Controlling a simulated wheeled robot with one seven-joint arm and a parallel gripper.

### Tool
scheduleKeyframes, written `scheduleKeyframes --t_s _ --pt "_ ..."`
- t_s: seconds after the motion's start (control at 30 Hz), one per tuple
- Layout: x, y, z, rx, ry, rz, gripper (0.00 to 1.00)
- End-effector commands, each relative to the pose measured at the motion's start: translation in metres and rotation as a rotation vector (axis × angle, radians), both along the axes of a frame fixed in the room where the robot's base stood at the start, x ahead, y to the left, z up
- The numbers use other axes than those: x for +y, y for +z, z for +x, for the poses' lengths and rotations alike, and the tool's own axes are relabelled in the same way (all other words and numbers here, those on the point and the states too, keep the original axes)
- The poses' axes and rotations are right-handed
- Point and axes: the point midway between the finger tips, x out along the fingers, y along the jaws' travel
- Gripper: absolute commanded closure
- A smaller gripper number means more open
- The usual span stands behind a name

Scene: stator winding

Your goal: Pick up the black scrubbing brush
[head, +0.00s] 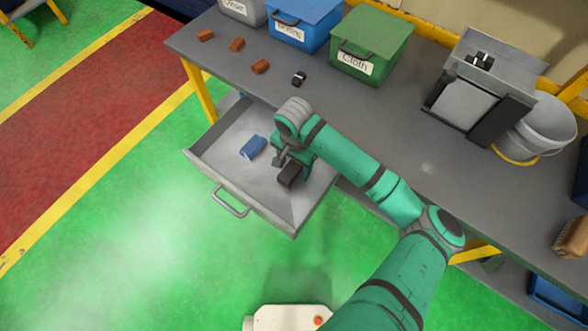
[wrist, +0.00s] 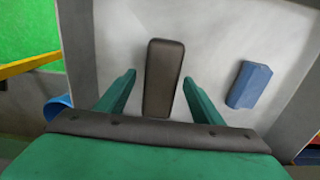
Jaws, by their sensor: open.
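The black scrubbing brush (head: 290,175) lies in the open grey drawer (head: 209,168) below the bench. In the wrist view the brush (wrist: 163,75) is a dark, long block seen from above. My gripper (head: 293,160) is over the drawer. In the wrist view its two green fingers stand apart (wrist: 160,82), one on each side of the brush, with a gap on both sides. The fingers are not touching the brush in that view. How far they are above the drawer floor is hard to tell.
A blue block (head: 253,147) lies in the drawer beside the brush; it also shows in the wrist view (wrist: 249,84). The drawer walls surround both. Bins, including a green Cloth bin (head: 371,45), and several small brown blocks stand on the bench (head: 420,145) above.

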Motion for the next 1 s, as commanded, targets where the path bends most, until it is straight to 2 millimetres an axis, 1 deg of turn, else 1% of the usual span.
scheduleKeyframes --t_s 0.1,0.27,0.3,0.33,0.37,0.4,0.47,0.5,0.53,0.57,0.83,0.93,1.0 --pt "0.000 -0.004 0.000 -0.001 0.000 -0.001 0.39" --pt "0.000 -0.004 0.000 -0.001 0.000 0.001 0.39" --pt "0.000 -0.004 0.000 -0.001 0.000 0.001 0.44" --pt "0.000 -0.004 0.000 -0.001 0.000 0.001 0.51" --pt "0.000 -0.004 0.000 -0.001 0.000 0.001 0.58" --pt "0.000 -0.004 0.000 -0.001 0.000 0.001 0.68" --pt "0.000 -0.004 0.000 -0.001 0.000 0.001 0.82" --pt "0.000 -0.004 0.000 -0.001 0.000 0.001 0.87" --pt "0.000 -0.004 0.000 -0.001 0.000 0.001 0.87" --pt "0.000 -0.004 0.000 -0.001 0.000 0.001 0.91" --pt "0.000 -0.002 0.000 -0.001 0.000 0.001 0.91" --pt "0.000 0.004 0.000 -0.001 0.001 0.002 0.91" --pt "0.001 0.011 0.001 -0.003 0.000 0.002 0.91"
